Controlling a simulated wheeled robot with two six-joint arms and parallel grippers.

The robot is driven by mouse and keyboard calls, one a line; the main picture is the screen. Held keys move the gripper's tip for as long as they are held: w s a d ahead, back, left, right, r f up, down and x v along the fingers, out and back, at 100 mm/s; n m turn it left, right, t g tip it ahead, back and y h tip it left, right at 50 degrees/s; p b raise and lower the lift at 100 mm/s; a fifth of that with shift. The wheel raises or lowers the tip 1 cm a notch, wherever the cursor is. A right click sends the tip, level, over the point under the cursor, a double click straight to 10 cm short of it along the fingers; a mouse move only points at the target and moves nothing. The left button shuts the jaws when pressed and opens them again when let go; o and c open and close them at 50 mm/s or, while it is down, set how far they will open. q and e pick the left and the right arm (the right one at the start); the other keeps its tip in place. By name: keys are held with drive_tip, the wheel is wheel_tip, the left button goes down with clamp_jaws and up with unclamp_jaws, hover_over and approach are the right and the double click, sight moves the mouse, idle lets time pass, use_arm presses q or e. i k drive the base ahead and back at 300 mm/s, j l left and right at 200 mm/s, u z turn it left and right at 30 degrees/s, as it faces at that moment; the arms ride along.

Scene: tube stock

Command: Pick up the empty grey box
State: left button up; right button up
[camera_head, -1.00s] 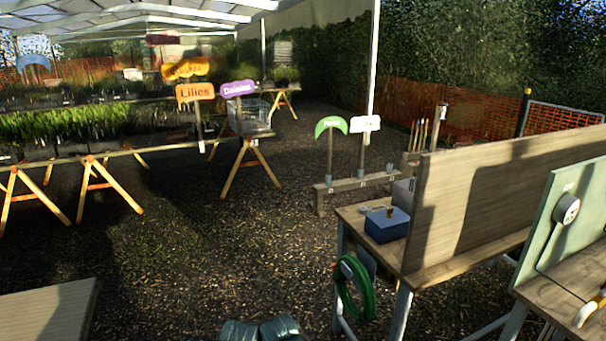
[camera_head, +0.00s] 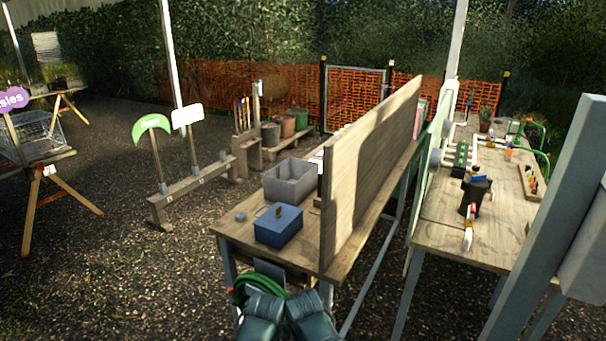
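Two dark rounded parts of my own arms show at the bottom middle, in front of the table. No gripper fingers are visible, so neither gripper is in view.
A green hose (camera_head: 240,290) hangs at the table's front. A second bench (camera_head: 455,225) with tools is to the right. Gravel floor (camera_head: 130,275) is open on the left.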

sight(291, 181)
drive_tip(key=j+z, duration=0.1)
drive_tip(key=i+j, duration=0.6)
drive_tip(key=i, duration=0.2)
drive_tip(key=i+j+z, duration=0.2)
drive_tip(key=z, duration=0.25)
drive_tip(key=i, duration=0.1)
